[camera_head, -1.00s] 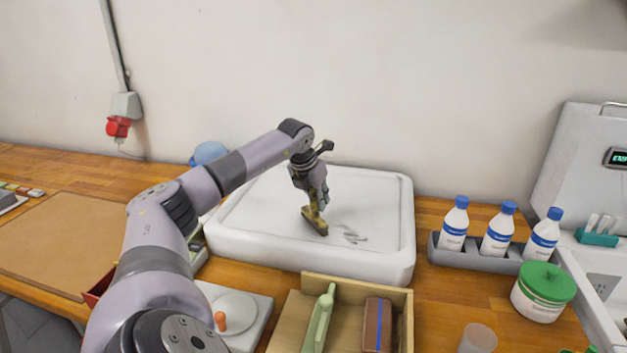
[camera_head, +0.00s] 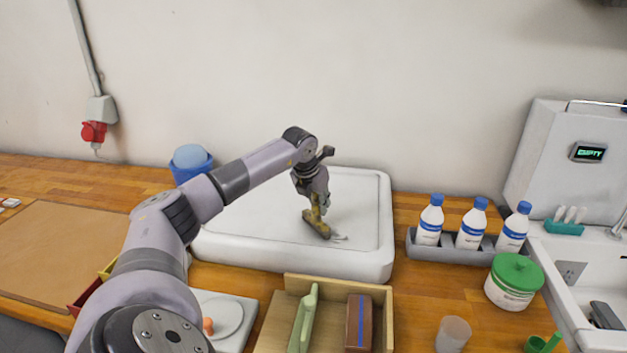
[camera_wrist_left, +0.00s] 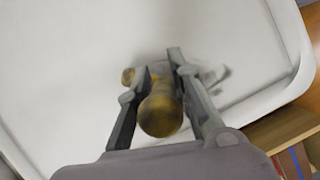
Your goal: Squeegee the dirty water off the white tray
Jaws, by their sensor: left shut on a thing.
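The white tray (camera_head: 230,240) lies flat on the wooden bench, with a raised rim. My left gripper (camera_head: 317,195) is above its right half, shut on a yellow-brown squeegee (camera_head: 318,228) whose head is down at the tray surface. I cannot tell how firmly it touches. In the left wrist view the fingers (camera_wrist_left: 160,85) close around the squeegee's round handle end (camera_wrist_left: 160,115); its head is mostly hidden. A small grey patch of dirty water (camera_head: 340,238) lies just right of the squeegee head. It shows blurred in the wrist view (camera_wrist_left: 216,76). My right gripper is not in view.
In front of the tray stands a wooden box (camera_head: 338,283) with a green item and a brown block. Right are blue-capped bottles in a grey holder (camera_head: 455,252), a green-lidded tub (camera_head: 513,282) and a sink (camera_head: 590,262). A blue container (camera_head: 190,168) stands behind my left arm.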

